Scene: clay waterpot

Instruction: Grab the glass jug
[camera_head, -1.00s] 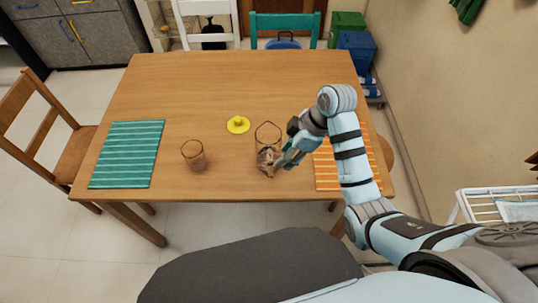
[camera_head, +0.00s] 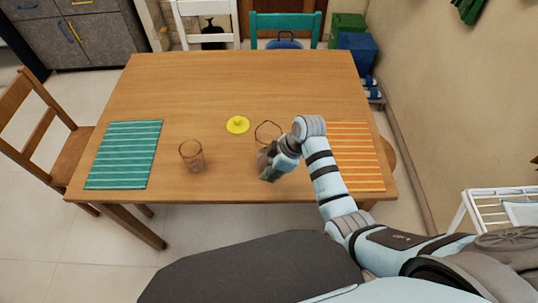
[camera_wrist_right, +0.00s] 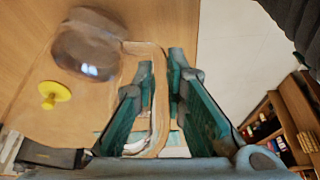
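The clear glass jug (camera_head: 266,133) stands on the table near its front edge, right of centre. My right gripper (camera_head: 267,174) is at its near side and hides much of its lower part in the head view. In the right wrist view a clear, amber-edged glass outline, apparently part of the jug (camera_wrist_right: 126,72), lies close to the fingers. One edge of it runs between the two teal fingers of my right gripper (camera_wrist_right: 161,64), which are apart; contact is unclear. My left gripper is not in view.
A glass tumbler (camera_head: 192,156) stands left of the jug; a yellow lid-like piece (camera_head: 237,124) lies behind, between them. A teal striped mat (camera_head: 124,155) is on the left, an orange striped mat (camera_head: 360,155) on the right. The table's back half (camera_head: 240,80) is clear.

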